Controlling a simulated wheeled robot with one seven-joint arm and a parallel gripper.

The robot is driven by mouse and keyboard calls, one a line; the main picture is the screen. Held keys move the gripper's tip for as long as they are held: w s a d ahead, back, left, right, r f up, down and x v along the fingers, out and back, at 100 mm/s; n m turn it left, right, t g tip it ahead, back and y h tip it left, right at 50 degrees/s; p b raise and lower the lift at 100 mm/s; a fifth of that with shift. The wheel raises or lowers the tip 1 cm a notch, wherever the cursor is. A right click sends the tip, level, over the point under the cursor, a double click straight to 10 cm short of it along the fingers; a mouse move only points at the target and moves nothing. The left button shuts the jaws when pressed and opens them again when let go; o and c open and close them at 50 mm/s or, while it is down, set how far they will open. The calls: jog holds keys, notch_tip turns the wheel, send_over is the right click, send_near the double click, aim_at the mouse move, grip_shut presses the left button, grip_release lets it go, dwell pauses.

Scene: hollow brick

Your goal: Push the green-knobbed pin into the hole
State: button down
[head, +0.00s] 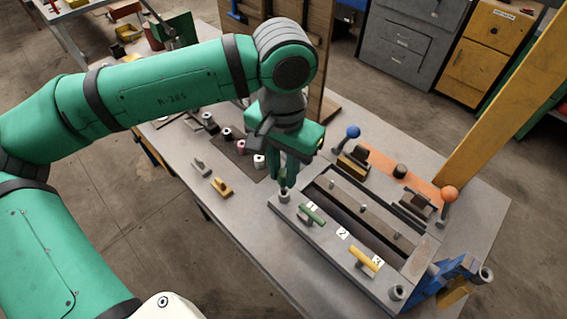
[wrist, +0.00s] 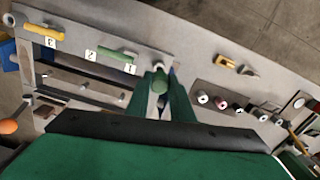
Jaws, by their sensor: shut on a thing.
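My gripper (head: 285,181) points down over the near left corner of the long grey fixture (head: 329,255). In the wrist view its green fingers (wrist: 166,92) are shut on the green-knobbed pin (wrist: 160,82). The pin is directly over or in the round grey collar (head: 284,197) at that corner. The collar's hole and the pin's lower end are hidden, so I cannot tell how deep the pin sits.
A green handle (head: 312,214) and a yellow handle (head: 364,259) lie on the fixture beside numbered labels. Another collar (head: 397,292) stands at its near right corner. Blue-knobbed (head: 352,132) and orange-knobbed (head: 449,193) levers rise behind. Several spools lie on a dark mat (head: 236,148) to the left.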

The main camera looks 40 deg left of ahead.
jog(key=shift+f, duration=1.95)
dwell(1.0)
jog(key=c, duration=1.5)
grip_release()
jog(key=shift+o, duration=0.2)
jog(key=shift+r, duration=0.15)
notch_tip(320, 180, up, 11)
jog(key=shift+f, duration=0.2)
